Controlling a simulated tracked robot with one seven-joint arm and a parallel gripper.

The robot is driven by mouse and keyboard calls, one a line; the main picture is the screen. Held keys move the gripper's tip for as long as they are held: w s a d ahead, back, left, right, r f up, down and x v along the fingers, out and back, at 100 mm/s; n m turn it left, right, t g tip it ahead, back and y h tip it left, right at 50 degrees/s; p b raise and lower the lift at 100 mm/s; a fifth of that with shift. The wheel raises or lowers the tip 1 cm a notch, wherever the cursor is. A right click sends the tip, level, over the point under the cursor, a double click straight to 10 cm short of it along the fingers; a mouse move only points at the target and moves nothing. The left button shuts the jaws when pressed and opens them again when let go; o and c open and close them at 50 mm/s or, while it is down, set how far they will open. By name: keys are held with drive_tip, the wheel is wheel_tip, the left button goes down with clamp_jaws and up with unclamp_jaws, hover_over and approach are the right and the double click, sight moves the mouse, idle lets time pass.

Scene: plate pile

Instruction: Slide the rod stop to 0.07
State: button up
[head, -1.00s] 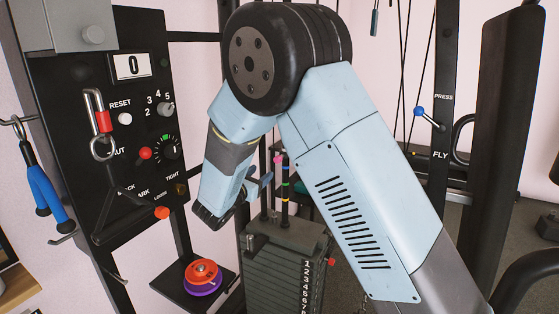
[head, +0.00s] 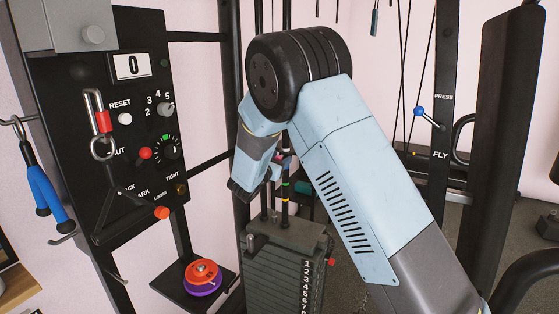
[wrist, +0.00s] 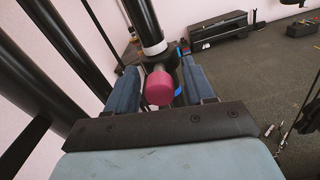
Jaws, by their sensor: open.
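The rod stop shows as a pink knob (wrist: 159,88) on a dark collar in the wrist view. The collar sits around a black rod (wrist: 141,18) with a white band just above it. In the head view the pink knob (head: 279,159) is a small patch partly hidden by my gripper (head: 276,171). The banded rod (head: 285,196) rises behind the gripper from the weight stack. My gripper is open, with blue fingers either side of the knob in the wrist view (wrist: 160,76). Whether a finger touches the knob cannot be told.
The weight stack (head: 284,262) stands below my gripper. A black control panel (head: 90,120) with knobs and a display reading 0 is at the left. A small shelf (head: 172,291) holds orange and purple discs (head: 202,276). Black frame posts (head: 230,90) stand close by.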

drive_tip(key=shift+w, duration=0.1)
drive_tip(key=shift+c, duration=0.2)
clamp_jaws()
idle(0.5)
